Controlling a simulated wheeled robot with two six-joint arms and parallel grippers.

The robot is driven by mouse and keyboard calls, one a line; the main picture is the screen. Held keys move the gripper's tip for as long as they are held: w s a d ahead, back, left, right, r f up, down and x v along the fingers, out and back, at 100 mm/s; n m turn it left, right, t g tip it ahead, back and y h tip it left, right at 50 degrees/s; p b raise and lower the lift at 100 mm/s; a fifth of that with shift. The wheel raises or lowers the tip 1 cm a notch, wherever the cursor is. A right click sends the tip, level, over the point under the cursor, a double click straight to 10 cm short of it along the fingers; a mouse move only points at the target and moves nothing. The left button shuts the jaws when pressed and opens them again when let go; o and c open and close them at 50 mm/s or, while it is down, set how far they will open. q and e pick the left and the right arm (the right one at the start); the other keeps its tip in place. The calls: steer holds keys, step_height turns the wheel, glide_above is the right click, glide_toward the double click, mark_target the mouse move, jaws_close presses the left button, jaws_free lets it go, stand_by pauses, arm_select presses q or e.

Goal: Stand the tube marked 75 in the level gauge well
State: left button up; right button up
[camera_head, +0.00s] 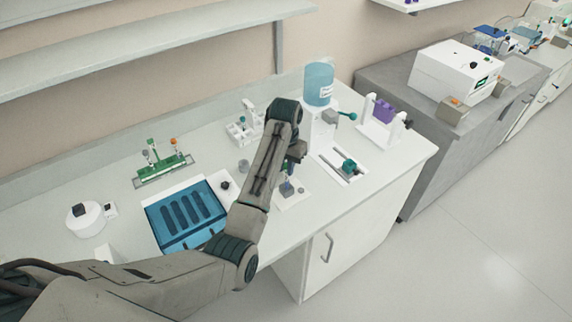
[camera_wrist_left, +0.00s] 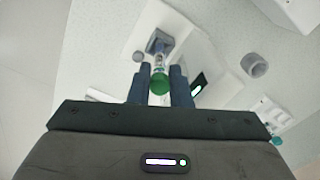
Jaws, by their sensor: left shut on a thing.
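My left gripper (camera_wrist_left: 159,86) is shut on a tube with a green cap (camera_wrist_left: 159,82). The clear body of the tube runs away from the wrist camera toward a blue-grey block (camera_wrist_left: 157,42), and I cannot tell whether its lower end is inside or above it. In the head view the block (camera_head: 287,189) stands on a small white plate (camera_head: 294,199), just below my left gripper (camera_head: 292,163). The arm partly hides the held tube there, and no number on it is readable. My right gripper is not in view.
A green rack (camera_head: 162,171) with several capped tubes stands at the back left. A blue tray (camera_head: 185,215) with dark slots lies left of the arm.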

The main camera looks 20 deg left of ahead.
arm_select(q)
steer(key=shift+f, duration=0.25)
steer(key=shift+f, duration=0.2)
steer(key=o, duration=0.9)
steer(key=shift+r, duration=0.15)
